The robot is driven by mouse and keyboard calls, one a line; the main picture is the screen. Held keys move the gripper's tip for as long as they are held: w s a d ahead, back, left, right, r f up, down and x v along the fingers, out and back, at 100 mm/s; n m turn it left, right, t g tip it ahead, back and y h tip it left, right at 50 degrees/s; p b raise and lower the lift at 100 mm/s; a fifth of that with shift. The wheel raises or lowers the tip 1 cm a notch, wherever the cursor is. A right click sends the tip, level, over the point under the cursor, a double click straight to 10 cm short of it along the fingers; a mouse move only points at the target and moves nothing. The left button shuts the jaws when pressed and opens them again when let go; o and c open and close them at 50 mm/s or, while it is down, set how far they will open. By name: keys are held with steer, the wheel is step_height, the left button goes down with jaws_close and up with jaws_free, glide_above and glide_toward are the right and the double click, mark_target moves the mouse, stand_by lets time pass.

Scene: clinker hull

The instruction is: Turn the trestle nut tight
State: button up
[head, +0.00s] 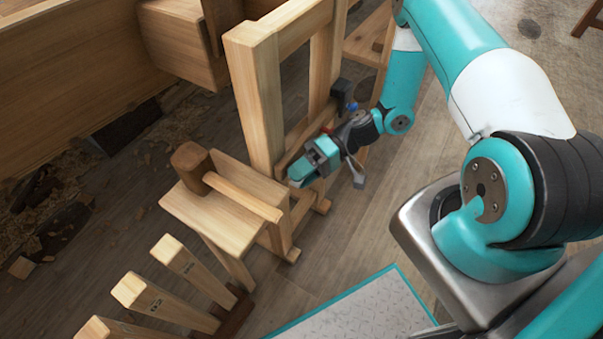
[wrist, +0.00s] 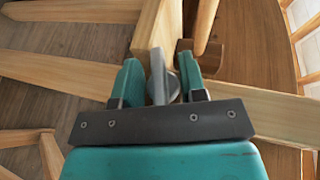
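The trestle nut (wrist: 157,76) is a grey metal piece with an upright wing. In the wrist view it stands between the two teal fingers of my gripper (wrist: 160,83), against the end of a pale wooden beam. The fingers are apart, one on each side of the wing; a gap shows on the right, and the left finger is very close to it. In the head view my gripper (head: 303,170) is low beside the wooden trestle (head: 254,105), and the nut is hidden there.
A small wooden bench (head: 225,215) with a mallet (head: 192,164) on it stands just left of my gripper. Several wooden posts (head: 185,262) stand at the lower left. The plank hull (head: 70,60) fills the upper left. Plank floor (head: 345,235) is clear in front of the trestle.

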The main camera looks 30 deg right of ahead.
steer(key=v, duration=1.7)
steer(key=shift+d, duration=0.2)
